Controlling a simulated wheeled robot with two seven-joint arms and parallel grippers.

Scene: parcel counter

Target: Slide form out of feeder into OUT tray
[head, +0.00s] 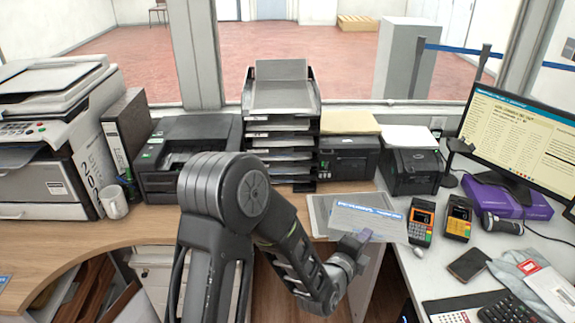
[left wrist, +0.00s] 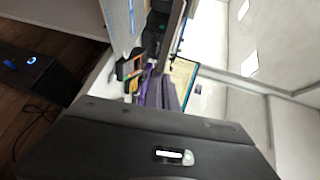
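The form (head: 375,219), a pale grey sheet with a blue heading, is at the right of centre in the head view. It partly covers a flat grey tray-like piece (head: 321,207) on the counter; I cannot tell whether this is the feeder or the OUT tray. My left gripper (head: 362,238) is at the form's near edge and appears shut on it, with a fingertip over the sheet. In the left wrist view, a pale sheet (left wrist: 117,22) shows at the top; the fingertips are hidden. My right gripper is not in view.
A stack of letter trays (head: 283,98) stands behind my arm, between printers (head: 187,150). Two card terminals (head: 421,222) stand close to the form's right side. A phone (head: 468,265), keyboard (head: 480,306) and monitor (head: 520,135) crowd the right. Wooden counter (head: 140,225) is clear at left.

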